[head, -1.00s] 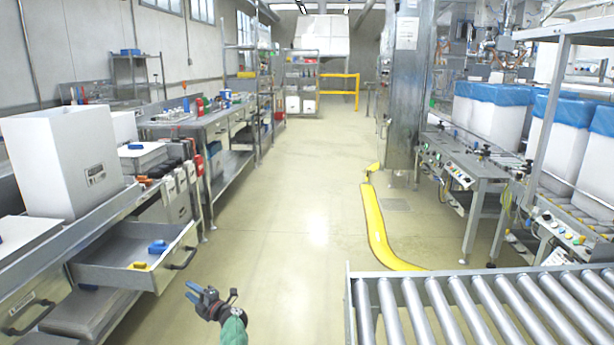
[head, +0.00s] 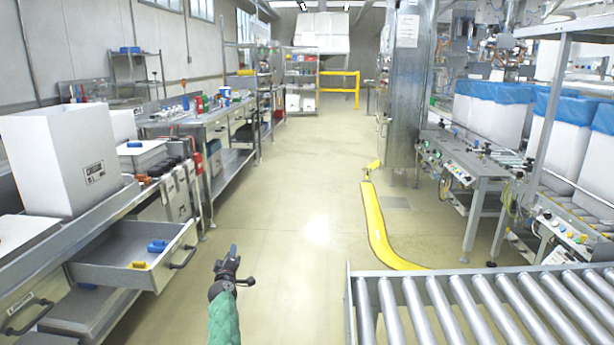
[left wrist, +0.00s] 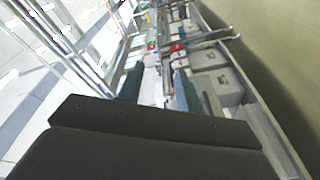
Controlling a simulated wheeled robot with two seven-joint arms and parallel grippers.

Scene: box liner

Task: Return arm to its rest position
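My left arm, with its green sleeve, comes up from the bottom of the head view. Its dark gripper with blue fingertips (head: 233,252) is over the bare floor, to the right of the open drawer, and points forward. In the left wrist view the two fingers (left wrist: 157,88) stand apart with nothing between them, so it is open and empty. My right arm and gripper are not in the head view.
An open drawer (head: 130,252) holding a blue and a yellow item juts out on the left, below a white box (head: 60,160). A roller conveyor (head: 480,305) fills the lower right. The floor (head: 290,200) between is clear, with a yellow floor strip (head: 380,235).

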